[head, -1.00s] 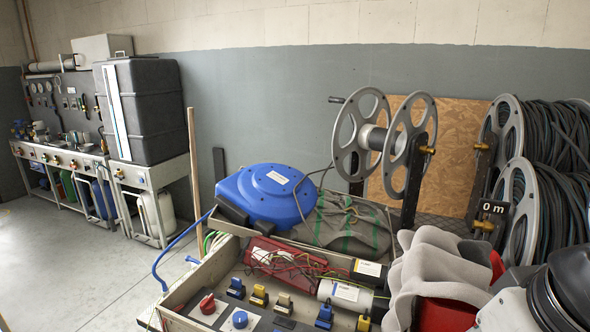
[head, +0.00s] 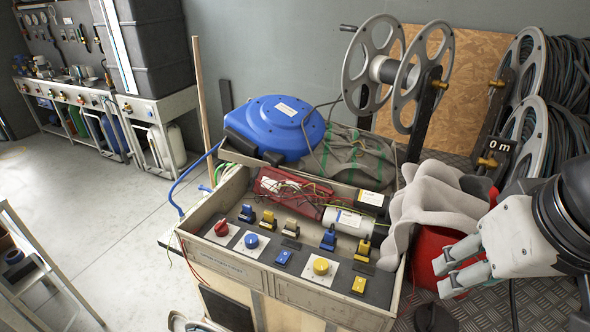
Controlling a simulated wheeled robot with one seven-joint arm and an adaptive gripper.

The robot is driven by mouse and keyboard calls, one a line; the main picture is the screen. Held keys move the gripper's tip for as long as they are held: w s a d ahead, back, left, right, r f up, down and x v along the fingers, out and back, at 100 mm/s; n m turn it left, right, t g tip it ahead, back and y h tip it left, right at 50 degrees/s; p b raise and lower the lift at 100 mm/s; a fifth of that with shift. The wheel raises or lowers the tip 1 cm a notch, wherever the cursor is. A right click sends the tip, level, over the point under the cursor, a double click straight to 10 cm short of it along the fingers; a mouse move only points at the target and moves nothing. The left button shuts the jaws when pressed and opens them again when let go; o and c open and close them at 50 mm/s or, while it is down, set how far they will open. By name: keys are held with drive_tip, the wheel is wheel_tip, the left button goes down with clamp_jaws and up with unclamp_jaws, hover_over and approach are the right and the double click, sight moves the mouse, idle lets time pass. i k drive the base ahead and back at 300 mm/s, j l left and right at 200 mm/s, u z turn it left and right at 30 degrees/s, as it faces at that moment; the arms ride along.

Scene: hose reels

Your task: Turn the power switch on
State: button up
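A control panel (head: 266,244) in a grey box carries several controls in the head view. Blue and yellow lever pieces (head: 328,238) stand along the back row. No readable label shows which one is the power switch. My gripper (head: 440,278) is at the right, clear of the panel, with its two pale fingers apart and nothing between them.
A red container (head: 429,250) with grey folded cloth (head: 437,197) lies between my gripper and the panel. A red unit with wires (head: 290,192) and a white cylinder (head: 348,221) sit behind the controls. A blue hose reel (head: 274,128) and metal reels (head: 367,70) stand farther back.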

sight(221, 230)
drive_tip(key=u, duration=0.9)
